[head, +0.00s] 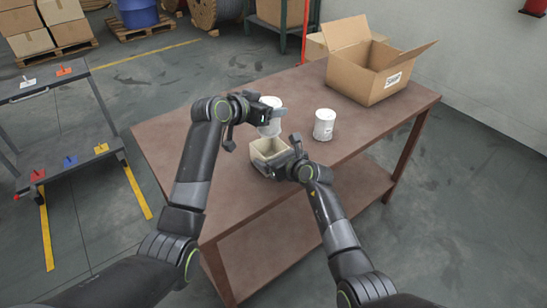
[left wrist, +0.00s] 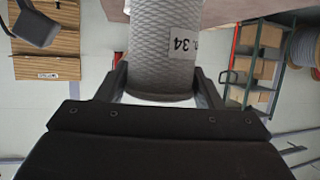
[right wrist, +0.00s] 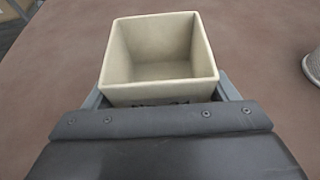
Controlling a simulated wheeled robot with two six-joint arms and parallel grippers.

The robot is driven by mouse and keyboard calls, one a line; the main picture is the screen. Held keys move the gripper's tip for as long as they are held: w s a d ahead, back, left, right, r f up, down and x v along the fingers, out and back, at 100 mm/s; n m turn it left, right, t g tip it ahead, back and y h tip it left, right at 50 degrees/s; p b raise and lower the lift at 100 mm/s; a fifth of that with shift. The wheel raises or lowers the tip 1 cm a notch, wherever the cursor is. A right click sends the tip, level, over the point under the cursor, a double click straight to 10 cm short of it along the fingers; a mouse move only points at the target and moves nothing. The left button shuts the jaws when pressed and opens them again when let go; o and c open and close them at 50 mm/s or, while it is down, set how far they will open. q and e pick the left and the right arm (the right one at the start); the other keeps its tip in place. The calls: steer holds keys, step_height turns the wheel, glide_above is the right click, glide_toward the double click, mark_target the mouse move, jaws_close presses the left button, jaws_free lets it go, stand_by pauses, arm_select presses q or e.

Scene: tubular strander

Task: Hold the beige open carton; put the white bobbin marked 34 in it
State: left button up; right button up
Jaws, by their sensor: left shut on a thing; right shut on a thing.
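The beige open carton (head: 268,152) stands on the brown table. My left gripper (head: 268,116) is shut on a white bobbin (head: 270,103) above the table, just over the far side of the carton. In the left wrist view this bobbin (left wrist: 160,45) has a label reading 34. Another white bobbin (head: 324,124) stands upright on the table to the right of the carton; its marking is too small to read.
A large open cardboard box (head: 368,78) stands at the table's far right. The brown table (head: 190,150) is clear at its left. A grey cart (head: 70,165) with coloured items stands on the left. Boxes on pallets and a green rack are behind.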

arm_select(q)
steer(key=shift+f, duration=1.95)
glide_toward(278, 138)
steer(key=shift+x, duration=2.5)
steer(key=o, duration=1.1)
steer(key=shift+s, duration=0.15)
steer(key=v, duration=1.2)
arm_select(e)
steer(key=o, duration=0.9)
